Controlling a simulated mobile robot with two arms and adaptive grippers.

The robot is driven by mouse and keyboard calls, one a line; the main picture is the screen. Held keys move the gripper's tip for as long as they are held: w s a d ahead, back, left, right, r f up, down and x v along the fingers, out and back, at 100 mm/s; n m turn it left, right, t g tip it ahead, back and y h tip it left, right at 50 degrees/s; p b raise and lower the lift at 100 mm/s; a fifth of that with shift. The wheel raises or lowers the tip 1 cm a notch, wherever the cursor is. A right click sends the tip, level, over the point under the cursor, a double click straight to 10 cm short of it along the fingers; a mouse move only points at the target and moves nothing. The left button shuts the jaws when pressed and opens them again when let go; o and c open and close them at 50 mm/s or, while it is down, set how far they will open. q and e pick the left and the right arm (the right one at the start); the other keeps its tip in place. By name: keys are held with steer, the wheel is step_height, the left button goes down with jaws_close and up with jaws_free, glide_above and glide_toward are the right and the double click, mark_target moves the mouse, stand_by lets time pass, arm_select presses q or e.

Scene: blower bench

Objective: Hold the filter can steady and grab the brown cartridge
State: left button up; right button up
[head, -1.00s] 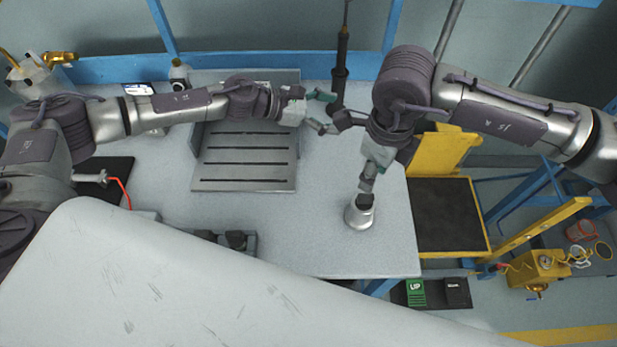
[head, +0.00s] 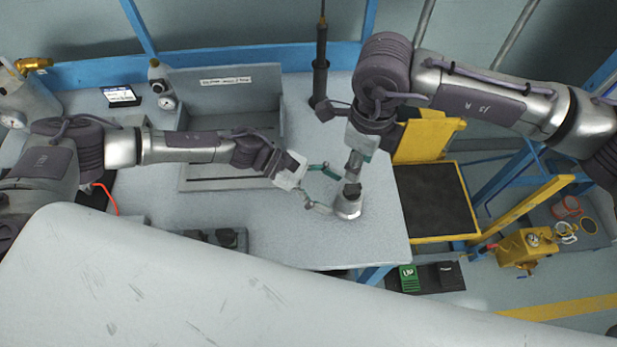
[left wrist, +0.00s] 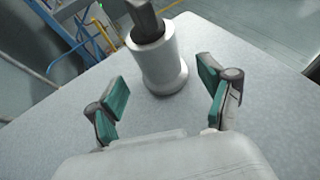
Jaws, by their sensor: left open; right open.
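The filter can (head: 347,207) is a pale cylinder with a wider foot, upright near the bench's right end. It also shows in the left wrist view (left wrist: 158,65), just ahead of my left gripper. My left gripper (head: 332,188) is open, its green-padded fingers spread to either side of the can's near side, with gaps between pads and can. My right gripper (head: 352,188) points down at the can's top from above. Its dark fingertips, which show in the left wrist view (left wrist: 145,20), hide the can's mouth. I cannot make out the brown cartridge.
A slotted metal fixture (head: 225,184) stands on the bench (head: 290,235) left of the can. A dark upright tool (head: 320,75) is at the back edge. A yellow-framed cart (head: 438,200) stands beyond the bench's right edge. Bare bench surrounds the can.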

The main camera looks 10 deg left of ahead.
mark_target(349, 202)
arm_select(q)
steer(key=shift+x, duration=2.7)
steer(key=c, duration=1.4)
steer(key=shift+a+f, duration=0.1)
